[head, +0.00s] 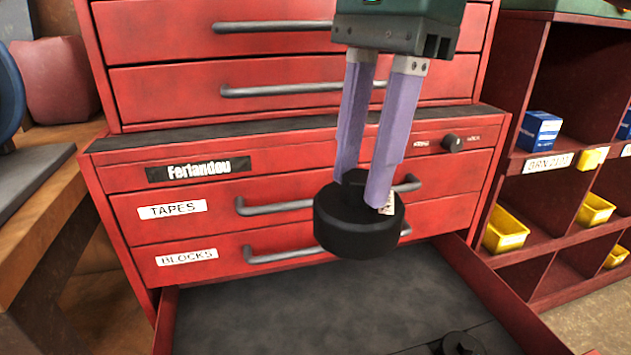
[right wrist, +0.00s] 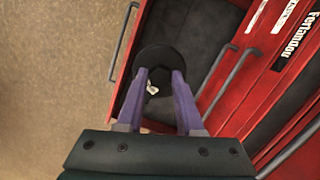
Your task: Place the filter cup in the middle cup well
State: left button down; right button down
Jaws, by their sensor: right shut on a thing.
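My right gripper (head: 362,190) points down in the head view, its two purple fingers shut on a round black cup (head: 356,236), which I take to be the filter cup. A small white tag shows on the cup. The cup is held in the air over the open lower drawer (head: 290,300). In the right wrist view the cup (right wrist: 156,58) sits between the fingertips, with the dark drawer floor behind it. I cannot make out the middle cup well. My left gripper is not in view.
A small black part (head: 461,344) stands in the drawer at the bottom right. The drawer's left and middle floor looks bare. Closed drawers with grey bar handles (head: 275,207) rise behind. A wooden bench (head: 40,210) stands left, shelves with yellow bins (head: 505,230) right.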

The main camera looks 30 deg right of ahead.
jog(key=d+f+m+b, duration=0.1)
jog(key=f+m+b, duration=0.3)
jog(key=f, duration=0.8)
jog(key=d+f+m+t+b, duration=0.1)
jog(key=f+m+b, duration=0.3)
jog(key=f+b, duration=0.4)
jog(key=d+f+m+b, duration=0.2)
jog(key=f+m+b, duration=0.2)
jog(key=f, duration=1.2)
jog(key=shift+s+d+f+m+t+h+b, duration=0.15)
jog(key=shift+d+f+m+t+h+b, duration=0.2)
jog(key=shift+b, duration=1.15)
jog(key=shift+d+f, duration=0.1)
jog(key=c, duration=0.5)
grip_release()
jog(key=shift+c, duration=0.2)
